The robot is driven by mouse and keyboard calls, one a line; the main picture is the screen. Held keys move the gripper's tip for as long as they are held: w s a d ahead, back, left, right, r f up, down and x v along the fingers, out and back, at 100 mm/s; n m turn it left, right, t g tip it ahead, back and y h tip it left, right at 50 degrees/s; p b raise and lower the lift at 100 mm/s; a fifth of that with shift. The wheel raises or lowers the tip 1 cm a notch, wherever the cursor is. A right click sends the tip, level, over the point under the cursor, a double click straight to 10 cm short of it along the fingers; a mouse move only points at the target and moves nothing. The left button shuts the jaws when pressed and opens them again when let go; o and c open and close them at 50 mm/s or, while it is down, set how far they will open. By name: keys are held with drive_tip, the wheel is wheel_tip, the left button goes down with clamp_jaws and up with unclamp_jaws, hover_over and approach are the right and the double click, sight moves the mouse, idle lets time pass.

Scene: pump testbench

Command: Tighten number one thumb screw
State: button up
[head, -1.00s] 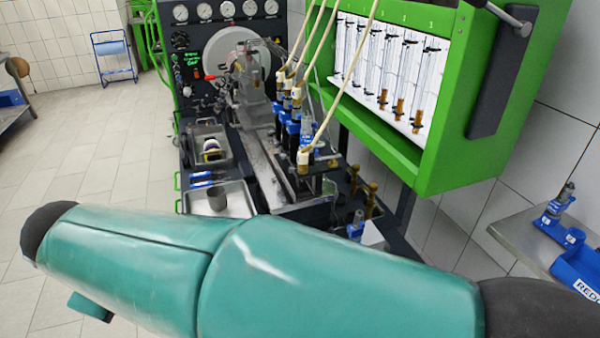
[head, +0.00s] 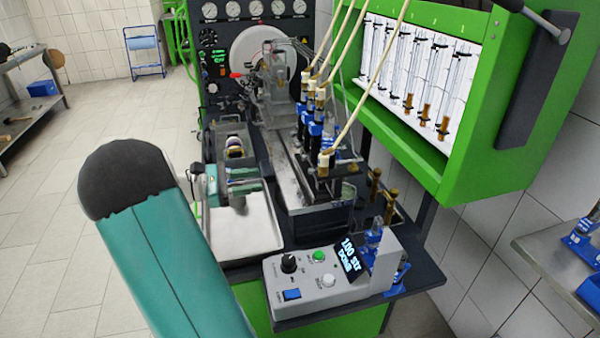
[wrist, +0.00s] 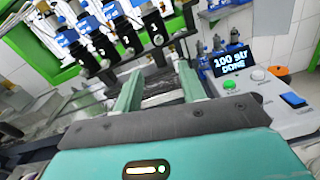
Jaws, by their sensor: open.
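My gripper (wrist: 160,75) is open in the wrist view, with its two pale green fingers apart and nothing visible between them. Beyond the fingertips stands a row of injectors in black holders (wrist: 156,28) with small round silver knobs (wrist: 158,40) low on their fronts. These knobs may be the thumb screws; I cannot tell which is number one. The gripper is apart from them. In the head view the injector row shows, with a cream-capped nearest injector (head: 323,165).
A grey control box (head: 320,280) reads "100 str DONE"; it also stands to the right in the wrist view (wrist: 262,105). A metal tray (head: 240,235) lies left of it. Brass posts (head: 391,205) stand behind the box. A green tube cabinet (head: 480,150) overhangs the right side.

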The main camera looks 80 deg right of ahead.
drive_tip(key=x, duration=1.3)
drive_tip(key=shift+s+d+r, duration=0.1)
drive_tip(key=shift+s+d, duration=0.2)
drive_tip(key=shift+c, duration=0.4)
clamp_jaws()
